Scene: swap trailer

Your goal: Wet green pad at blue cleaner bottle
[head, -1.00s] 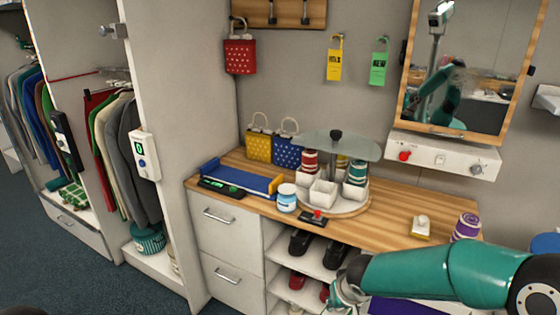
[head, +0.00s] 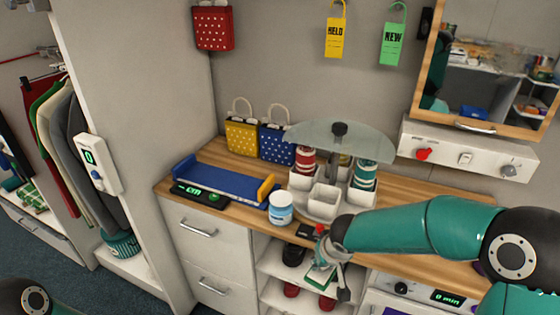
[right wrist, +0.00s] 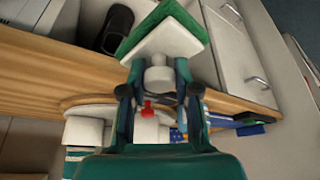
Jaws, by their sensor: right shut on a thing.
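My right gripper (head: 330,262) hangs in front of the wooden counter's edge, before the open shelves. It also shows in the right wrist view (right wrist: 160,88), shut on the grey knob of the green pad (right wrist: 186,22). The pad has a white backing and a green rim, and its underside is hidden. In the head view the pad (head: 321,278) shows small and partly covered. I cannot make out a blue cleaner bottle; a white jar with a blue label (head: 281,209) stands at the counter's front edge. My left gripper is out of view.
A carousel with white cups (head: 324,200) and a glass top (head: 340,142) stands behind my right arm. A blue tray (head: 226,182) lies left of the jar. A black box with a red button (head: 318,231) sits at the counter's edge. Shoes stand on the shelves (head: 268,258).

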